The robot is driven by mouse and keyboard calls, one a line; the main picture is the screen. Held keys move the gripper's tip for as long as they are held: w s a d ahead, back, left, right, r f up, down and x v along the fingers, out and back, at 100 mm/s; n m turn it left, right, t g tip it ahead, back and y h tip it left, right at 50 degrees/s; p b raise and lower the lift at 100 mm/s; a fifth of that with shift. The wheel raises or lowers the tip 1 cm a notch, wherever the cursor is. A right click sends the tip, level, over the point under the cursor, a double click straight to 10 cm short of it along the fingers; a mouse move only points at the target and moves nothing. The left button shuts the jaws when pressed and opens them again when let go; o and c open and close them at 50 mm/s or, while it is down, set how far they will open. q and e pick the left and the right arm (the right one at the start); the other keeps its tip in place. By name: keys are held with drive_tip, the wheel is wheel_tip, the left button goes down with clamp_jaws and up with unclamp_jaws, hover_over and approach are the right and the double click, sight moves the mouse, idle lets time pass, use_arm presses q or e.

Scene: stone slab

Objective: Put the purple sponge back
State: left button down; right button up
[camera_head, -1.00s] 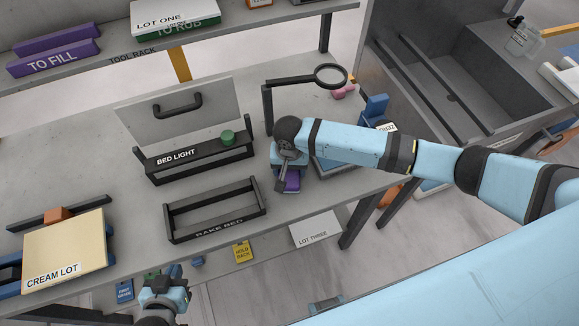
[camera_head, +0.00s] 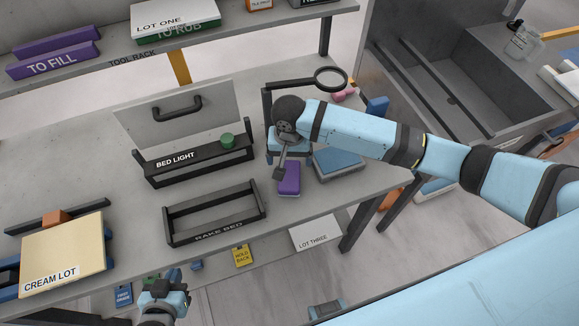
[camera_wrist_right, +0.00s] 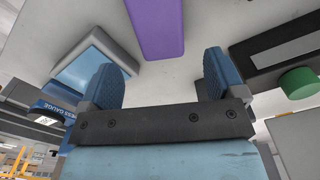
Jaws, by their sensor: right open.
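The purple sponge (camera_head: 289,178) lies on the grey slab bench, right of the rack labelled RAKE BED. It also shows in the right wrist view (camera_wrist_right: 158,28), beyond and between the fingers. My right gripper (camera_head: 281,172) is at the sponge's left far side in the head view. In the right wrist view its two blue fingers (camera_wrist_right: 160,80) are apart with nothing between them, and the sponge lies past their tips. My left gripper (camera_head: 168,290) is at the bottom left, by the bench's front edge. Whether its jaws are open does not show.
The RAKE BED rack (camera_head: 215,212) is empty. The BED LIGHT rack (camera_head: 200,160) holds a grey handled plate (camera_head: 180,108) and a green knob. A blue-topped block (camera_head: 338,162) lies right of the sponge. A magnifier (camera_head: 330,79) stands behind. A sink (camera_head: 455,85) is at right.

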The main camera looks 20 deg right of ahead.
sight(289, 173)
drive_tip(key=shift+r, duration=2.4)
drive_tip(key=s+a+n+t+y, duration=0.1)
drive_tip(key=s+a+n+y, duration=0.25)
drive_tip(key=s, duration=0.65)
drive_tip(key=s+d+n+t+h, duration=0.3)
drive_tip(key=s+d, duration=1.2)
drive_tip(key=w+a+f+t+y, duration=0.1)
drive_tip(key=w+a+f+t, duration=0.2)
drive_tip(key=f, duration=0.3)
drive_tip(key=w+a+f+t+y, duration=0.1)
drive_tip(key=w+a+f+t, duration=0.2)
drive_tip(key=f, duration=0.3)
drive_tip(key=shift+w+a+f+n+t+p, duration=0.25)
drive_tip(key=shift+w+a+n+t+p, duration=0.05)
drive_tip(key=shift+n+t, duration=0.1)
drive_tip(key=shift+y, duration=0.25)
